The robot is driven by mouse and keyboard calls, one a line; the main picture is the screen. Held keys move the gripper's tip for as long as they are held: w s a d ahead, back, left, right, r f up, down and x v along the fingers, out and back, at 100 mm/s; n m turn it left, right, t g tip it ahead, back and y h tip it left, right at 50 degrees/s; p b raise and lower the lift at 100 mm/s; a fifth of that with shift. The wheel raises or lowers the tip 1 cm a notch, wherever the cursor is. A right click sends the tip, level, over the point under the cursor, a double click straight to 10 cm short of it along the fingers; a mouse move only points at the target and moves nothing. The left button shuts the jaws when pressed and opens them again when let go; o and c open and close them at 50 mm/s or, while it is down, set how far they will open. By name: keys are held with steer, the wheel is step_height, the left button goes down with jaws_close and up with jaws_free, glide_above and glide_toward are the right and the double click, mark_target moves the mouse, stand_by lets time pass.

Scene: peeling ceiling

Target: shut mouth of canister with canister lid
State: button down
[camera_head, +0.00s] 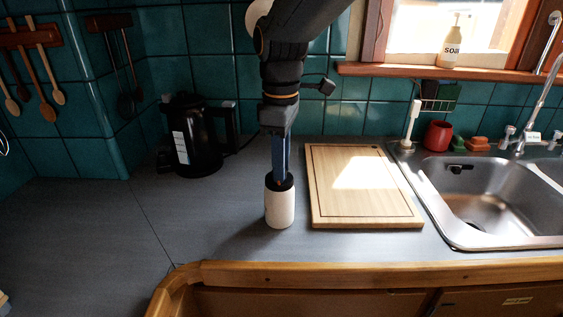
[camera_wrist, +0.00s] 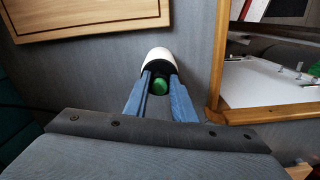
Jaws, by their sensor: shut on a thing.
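The canister (camera_head: 280,209) is a small white upright cylinder on the grey counter, left of the cutting board. It also shows in the wrist view (camera_wrist: 158,53). My gripper (camera_head: 281,182) points straight down at the canister's dark top, and its blue fingers reach it. In the wrist view the fingertips stand on either side of a green piece (camera_wrist: 159,87), which seems to be part of the canister lid, with dark around it. My gripper is shut on it. The fingers hide much of the top, so I cannot tell whether the lid is fully seated.
A wooden cutting board (camera_head: 365,188) lies close on the right, with the sink (camera_head: 490,200) beyond it. A black kettle (camera_head: 193,138) stands at the back left. The wooden front edge (camera_head: 350,274) is near. The left counter is clear.

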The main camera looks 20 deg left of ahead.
steer(key=shift+f, duration=0.25)
steer(key=c, duration=1.4)
jaws_free()
step_height(320, 180, up, 7)
steer(key=shift+r+b, duration=0.1)
steer(key=shift+b, duration=0.8)
step_height(320, 180, up, 4)
steer(key=p, duration=0.4)
steer(key=shift+r, duration=0.2)
